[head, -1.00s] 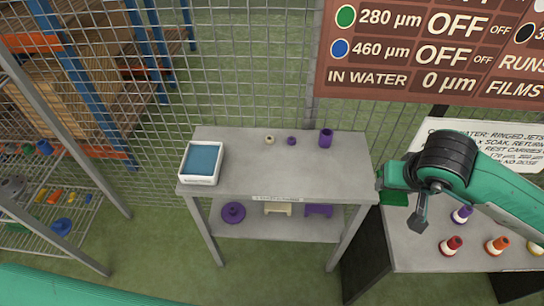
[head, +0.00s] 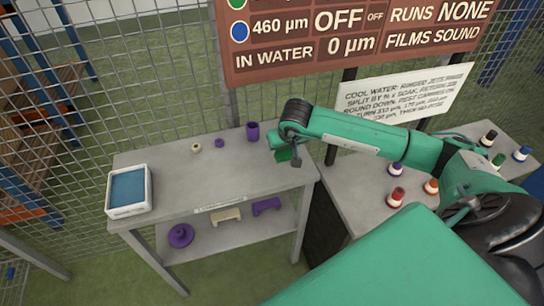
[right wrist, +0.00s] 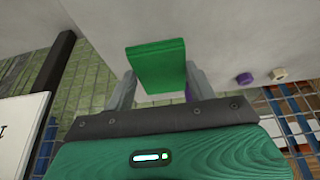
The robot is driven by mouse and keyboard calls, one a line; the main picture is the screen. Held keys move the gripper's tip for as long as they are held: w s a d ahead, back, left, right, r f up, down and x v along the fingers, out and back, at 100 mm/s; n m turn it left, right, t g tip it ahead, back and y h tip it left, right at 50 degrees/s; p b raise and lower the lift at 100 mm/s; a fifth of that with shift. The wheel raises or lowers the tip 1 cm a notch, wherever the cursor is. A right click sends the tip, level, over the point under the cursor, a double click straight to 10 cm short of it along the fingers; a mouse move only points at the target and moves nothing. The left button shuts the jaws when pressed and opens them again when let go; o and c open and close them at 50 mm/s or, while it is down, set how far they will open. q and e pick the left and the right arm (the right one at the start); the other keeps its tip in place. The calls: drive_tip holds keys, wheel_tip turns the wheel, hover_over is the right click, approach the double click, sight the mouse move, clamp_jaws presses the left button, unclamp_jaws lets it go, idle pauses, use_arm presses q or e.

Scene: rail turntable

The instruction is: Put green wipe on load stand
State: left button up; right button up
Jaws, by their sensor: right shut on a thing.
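The green wipe (right wrist: 156,65) is a flat green rectangle between the two fingers of my right gripper (right wrist: 160,84) in the right wrist view. In the head view the wipe (head: 283,153) shows small below the arm's end. My right gripper (head: 278,147) is shut on it, over the right end of a grey two-level stand (head: 220,180). A small label on the stand's front edge is too small to read, so I cannot tell whether this is the load stand. Whether the wipe touches the top is unclear. My left gripper is not in view.
On the grey top are a white tray with a blue inside (head: 109,208), a cream ring (head: 196,148), a small purple piece (head: 219,143) and a purple cup (head: 252,131). The front middle is clear. A right-hand table (head: 360,205) holds several coloured bottles. Mesh fence stands behind.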

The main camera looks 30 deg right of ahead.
sight(283, 165)
drive_tip(key=shift+f, duration=0.75)
wheel_tip(283, 165, down, 3)
drive_tip(key=shift+f+p, duration=0.1)
drive_tip(key=shift+p, duration=0.3)
drive_tip(key=shift+f, duration=0.3)
drive_tip(key=o, duration=0.9)
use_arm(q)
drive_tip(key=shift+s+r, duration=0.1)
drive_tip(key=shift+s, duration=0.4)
